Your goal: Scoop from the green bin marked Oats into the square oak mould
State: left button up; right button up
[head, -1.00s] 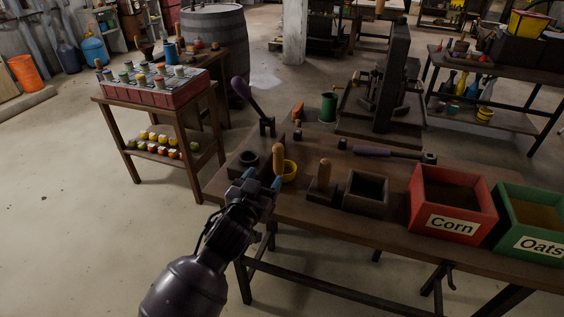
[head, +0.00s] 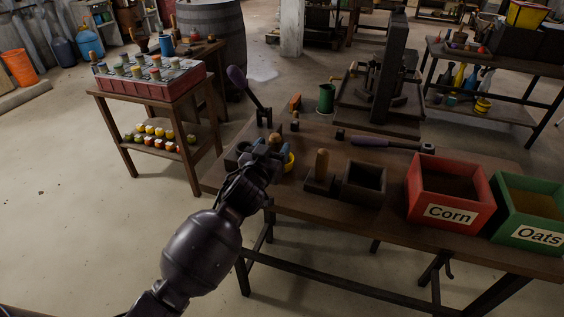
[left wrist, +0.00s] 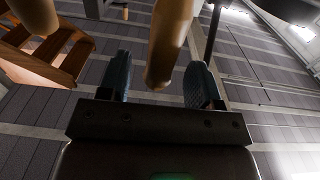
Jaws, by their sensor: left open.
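The green bin marked Oats (head: 502,222) stands at the right of the bench, with brownish contents inside. A dark, square, open-topped box (head: 363,184), which looks like the square mould, sits left of the red bin. A yellow cup (head: 290,161) with an upright wooden handle (head: 275,139), apparently a scoop, stands near the bench's left end, partly hidden by my gripper. My left gripper (head: 261,151) is open at this handle. In the left wrist view a wooden handle (left wrist: 168,45) lies between the open blue fingertips (left wrist: 160,78), with gaps beside it. My right gripper is not in view.
A red Corn bin (head: 449,190) stands beside the Oats bin. A block with a wooden handle (head: 321,170) is left of the square box. A purple-handled tool (head: 380,142) lies behind, and a purple-handled lever (head: 248,92) rises at the bench's left end.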

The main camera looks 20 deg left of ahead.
pick_arm(q)
jog(key=shift+w+f, duration=0.1)
jog(key=shift+w, duration=1.15)
grip_shut()
